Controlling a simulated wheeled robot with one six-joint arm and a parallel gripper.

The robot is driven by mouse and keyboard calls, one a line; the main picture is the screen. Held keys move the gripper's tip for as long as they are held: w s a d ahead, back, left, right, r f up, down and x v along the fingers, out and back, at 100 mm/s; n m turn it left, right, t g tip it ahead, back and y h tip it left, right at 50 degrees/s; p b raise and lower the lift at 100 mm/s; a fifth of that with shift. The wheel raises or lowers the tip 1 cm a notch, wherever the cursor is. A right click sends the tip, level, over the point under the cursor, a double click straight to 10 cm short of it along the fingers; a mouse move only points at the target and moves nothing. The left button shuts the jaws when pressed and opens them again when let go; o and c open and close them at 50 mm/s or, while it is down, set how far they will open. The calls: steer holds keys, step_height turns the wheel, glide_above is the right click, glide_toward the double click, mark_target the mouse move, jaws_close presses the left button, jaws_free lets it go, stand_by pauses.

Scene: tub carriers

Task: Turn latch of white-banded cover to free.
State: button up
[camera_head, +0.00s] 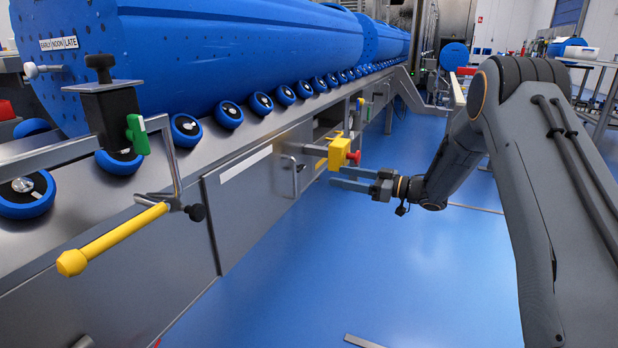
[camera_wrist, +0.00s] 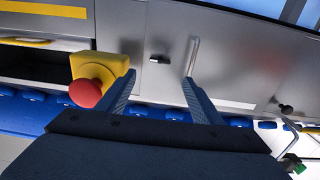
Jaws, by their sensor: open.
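The white-banded cover (camera_head: 240,205) is a grey metal panel in the side of the machine, with a white strip (camera_head: 245,163) along its top. It also shows in the wrist view (camera_wrist: 245,70), partly behind my right finger. A bar handle (camera_head: 295,178) stands at the cover's far end; it also shows in the wrist view (camera_wrist: 194,57). A small dark latch (camera_wrist: 159,59) sits beside the handle in the wrist view. My gripper (camera_head: 338,176) is open and empty, out in front of the machine side. In the wrist view, the latch lies between its fingertips (camera_wrist: 160,80).
A yellow box with a red button (camera_head: 340,152) sticks out close to my gripper; it nears the left finger in the wrist view (camera_wrist: 95,66). A yellow-gripped crank (camera_head: 120,238) juts out at near left. The blue floor (camera_head: 380,270) is largely clear.

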steer(key=b+x, duration=0.3)
steer(key=x, duration=0.9)
steer(key=shift+b, duration=0.3)
steer(key=shift+a+f, duration=0.1)
steer(key=c, duration=1.1)
steer(key=shift+o, duration=0.2)
